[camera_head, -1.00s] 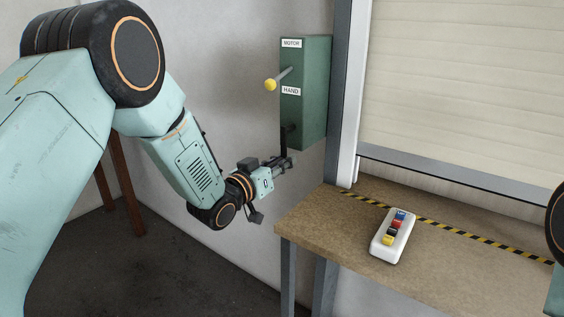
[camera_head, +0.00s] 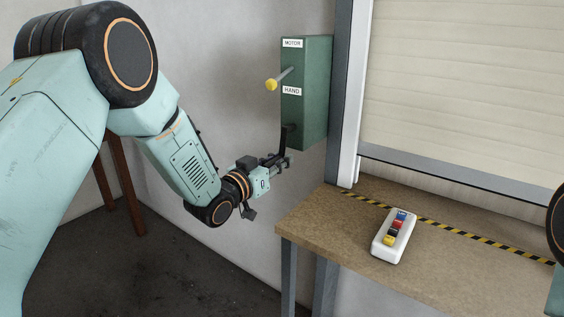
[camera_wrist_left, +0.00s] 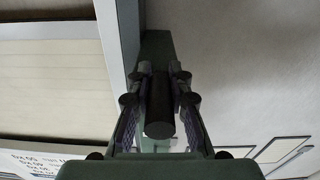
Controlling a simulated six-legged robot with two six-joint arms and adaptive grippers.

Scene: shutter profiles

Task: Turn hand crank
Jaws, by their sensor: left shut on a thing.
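The hand crank (camera_head: 284,138) is a dark arm low on the front of a green box (camera_head: 316,95), below the HAND label. My left gripper (camera_head: 282,163) is at the crank's lower end. In the left wrist view the gripper (camera_wrist_left: 159,105) is shut on the crank's dark round grip (camera_wrist_left: 159,108), one finger on each side. The crank arm hangs about straight down from its hub. A lever with a yellow knob (camera_head: 271,85) sticks out of the box between the MOTOR and HAND labels. My right gripper is not in view.
A wooden bench (camera_head: 330,250) stands below and right of the box. A white control with coloured buttons (camera_head: 394,236) lies on it. A pale roller shutter (camera_head: 465,90) is behind the bench. A grey post (camera_head: 347,90) stands right beside the box.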

